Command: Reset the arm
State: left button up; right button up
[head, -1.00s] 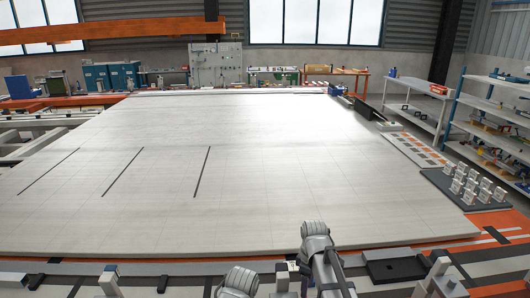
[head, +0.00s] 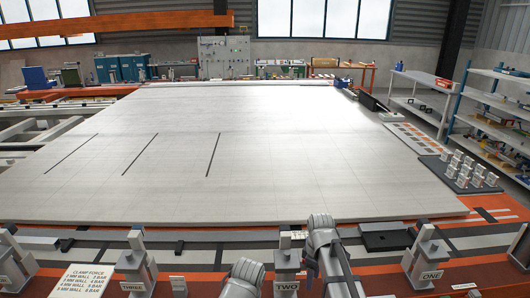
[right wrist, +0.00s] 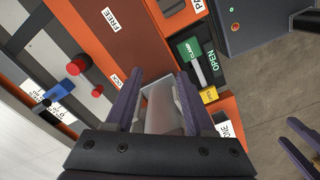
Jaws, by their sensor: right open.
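My right gripper (right wrist: 158,98) is open in the right wrist view, its two purple fingers apart. A pale grey block (right wrist: 160,106) shows between or just beyond them; I cannot tell whether they touch it. A green CLAMP handle (right wrist: 188,50), beside the word OPEN, is just right of the fingers. In the head view grey arm links of mine show at the bottom edge, and no fingertips are clear. Purple finger-like parts (right wrist: 303,133) at the right edge of the right wrist view look like my other gripper, partly cut off.
A large pale panel (head: 260,140) fills the middle of the head view. Posts marked THREE (head: 135,265), TWO (head: 287,270) and ONE (head: 428,258) stand along the front rail. Red knobs (right wrist: 83,64) and a blue knob (right wrist: 70,97) stick out at left. Shelves (head: 490,115) stand at right.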

jog(key=s+a+m, duration=0.3)
jog(key=s+a, duration=0.1)
jog(key=s, duration=0.4)
jog(key=s+a+m+h, duration=0.1)
jog(key=s+a+m, duration=0.3)
jog(key=s, duration=0.4)
jog(key=shift+s+a+m, duration=0.3)
jog(key=shift+s+a, duration=0.1)
jog(key=shift+a, duration=0.2)
jog(key=shift+a, duration=0.1)
